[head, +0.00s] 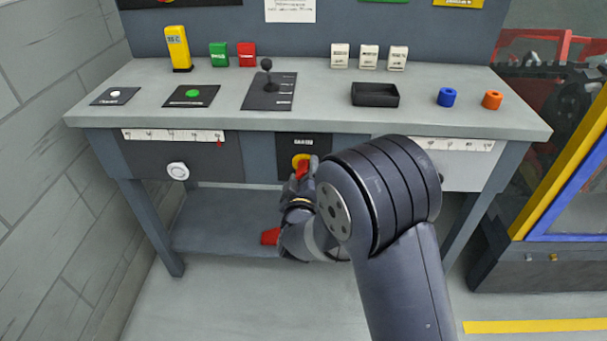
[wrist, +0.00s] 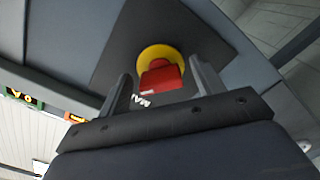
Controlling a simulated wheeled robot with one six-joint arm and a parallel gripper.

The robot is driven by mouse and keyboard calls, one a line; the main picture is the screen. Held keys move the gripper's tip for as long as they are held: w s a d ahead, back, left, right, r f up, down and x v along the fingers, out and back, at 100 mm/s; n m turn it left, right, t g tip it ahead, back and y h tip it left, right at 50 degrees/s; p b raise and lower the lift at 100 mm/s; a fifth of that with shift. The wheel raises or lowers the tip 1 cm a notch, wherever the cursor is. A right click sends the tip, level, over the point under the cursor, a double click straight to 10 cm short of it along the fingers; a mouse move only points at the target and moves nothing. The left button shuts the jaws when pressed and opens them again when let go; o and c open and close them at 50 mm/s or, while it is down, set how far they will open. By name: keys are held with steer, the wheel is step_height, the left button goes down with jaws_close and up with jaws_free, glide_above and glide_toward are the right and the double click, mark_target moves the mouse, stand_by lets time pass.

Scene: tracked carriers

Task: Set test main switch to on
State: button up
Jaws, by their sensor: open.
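The main switch is a red handle (head: 302,169) on a yellow disc (head: 298,158), set in a black panel (head: 312,143) under the front edge of the bench. In the wrist view the red handle (wrist: 161,76) sits in front of the yellow disc (wrist: 150,53) on the dark panel (wrist: 118,45). My gripper (head: 303,178) is at the switch, partly hiding it in the head view. In the wrist view my gripper (wrist: 165,84) is open, with one finger on each side of the red handle. Whether the fingers touch it I cannot tell.
The bench top (head: 320,110) holds a black lever (head: 267,76), a black tray (head: 375,94), a blue ring (head: 447,97) and an orange ring (head: 492,100). A white dial (head: 177,171) is on the front at left. A red object (head: 270,237) shows low beside my wrist.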

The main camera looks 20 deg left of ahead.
steer(key=shift+w, duration=0.1)
steer(key=shift+c, duration=0.4)
steer(key=c, duration=0.9)
steer(key=shift+f+m+b, duration=0.1)
steer(key=shift+m+b, duration=0.25)
steer(key=shift+m, duration=0.05)
steer(key=m+b, duration=0.3)
steer(key=shift+a+f, duration=0.1)
steer(key=m+b, duration=0.2)
steer(key=m, duration=0.1)
steer(key=shift+m+b, duration=0.3)
steer(key=shift+m, duration=0.1)
steer(key=shift+m+b, duration=0.8)
steer(key=shift+m, duration=0.5)
